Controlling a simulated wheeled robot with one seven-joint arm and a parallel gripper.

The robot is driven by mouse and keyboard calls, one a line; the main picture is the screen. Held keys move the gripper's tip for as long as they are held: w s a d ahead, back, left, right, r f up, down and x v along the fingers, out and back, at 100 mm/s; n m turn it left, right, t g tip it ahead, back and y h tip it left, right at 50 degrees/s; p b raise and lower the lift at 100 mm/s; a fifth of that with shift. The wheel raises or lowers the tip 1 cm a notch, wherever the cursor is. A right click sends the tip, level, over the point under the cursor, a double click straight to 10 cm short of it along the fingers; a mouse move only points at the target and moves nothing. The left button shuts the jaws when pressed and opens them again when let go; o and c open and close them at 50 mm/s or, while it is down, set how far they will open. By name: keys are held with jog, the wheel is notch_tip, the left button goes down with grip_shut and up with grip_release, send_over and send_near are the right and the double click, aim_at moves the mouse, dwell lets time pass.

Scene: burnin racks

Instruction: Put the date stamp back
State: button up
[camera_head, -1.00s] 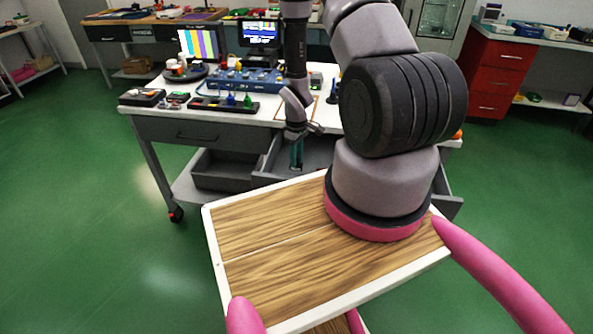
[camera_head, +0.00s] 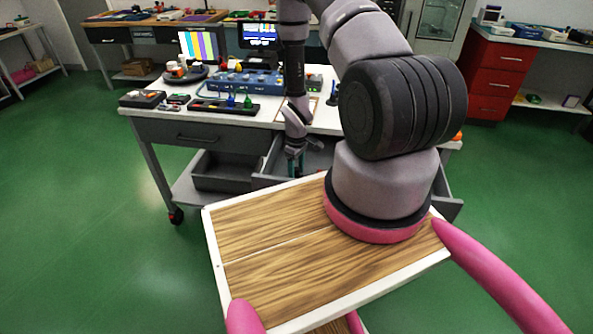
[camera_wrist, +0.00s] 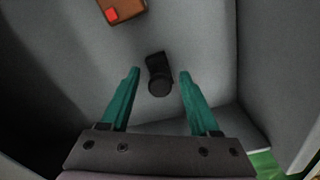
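My gripper (camera_head: 295,162) reaches down into the open drawer (camera_head: 268,160) under the bench top. In the wrist view my gripper (camera_wrist: 158,72) has its two teal fingers spread wide with nothing held between them. A small black thing with a round end (camera_wrist: 159,80), possibly the date stamp, lies on the drawer floor, in line with the gap between the fingertips. The fingers do not visibly touch it. In the head view the drawer's contents are hidden.
A brown block with a red square (camera_wrist: 122,10) lies farther in the drawer. Drawer walls stand close on both sides. On the bench top (camera_head: 180,112) are a blue instrument box (camera_head: 245,82), a black tool rack (camera_head: 222,106) and a small dark upright item (camera_head: 334,94).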

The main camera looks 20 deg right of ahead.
notch_tip(320, 180, up, 13)
notch_tip(320, 180, up, 27)
jog(key=m+t, duration=0.3)
jog(key=m, duration=0.2)
send_over(296, 168)
jog(key=a, duration=0.1)
jog(key=s+a+r+m+t+y, duration=0.1)
jog(key=s+a+r+m+t, duration=0.1)
jog(key=s+r, duration=0.7)
jog(key=s+a+r+m+t+y, duration=0.1)
jog(key=s+a+r+m+t, duration=0.1)
jog(key=s+r, duration=0.7)
notch_tip(296, 168, up, 3)
jog(key=shift+a+f+m, duration=0.15)
jog(key=shift+a+m, duration=0.75)
jog(key=shift+a, duration=0.25)
jog(key=shift+d, duration=0.1)
